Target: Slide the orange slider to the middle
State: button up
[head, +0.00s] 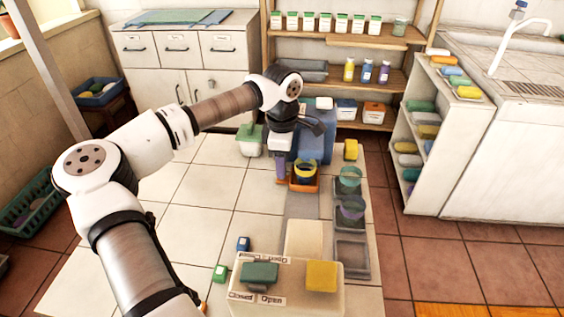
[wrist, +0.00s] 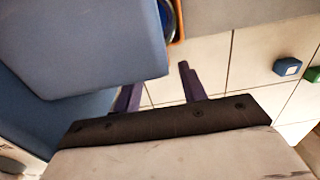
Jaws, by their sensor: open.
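The orange slider (head: 305,186) sits at the far end of a grey track (head: 301,207), with a yellow and dark blue bowl (head: 303,170) on it. In the wrist view, a strip of the orange slider (wrist: 180,22) shows at the top, partly hidden by a blue box. My gripper (head: 281,172) points down just left of the slider and bowl in the head view. Its purple fingers (wrist: 157,88) are apart in the wrist view, and I see nothing held between them. Whether a finger touches the slider is hidden.
The blue box (head: 318,145) stands close behind my gripper and fills the wrist view's upper left (wrist: 85,45). A cream box with green and yellow blocks (head: 321,276) stands in front. Tiles to the left are mostly clear.

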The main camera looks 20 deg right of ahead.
jog(key=shift+f, duration=0.65)
grip_shut()
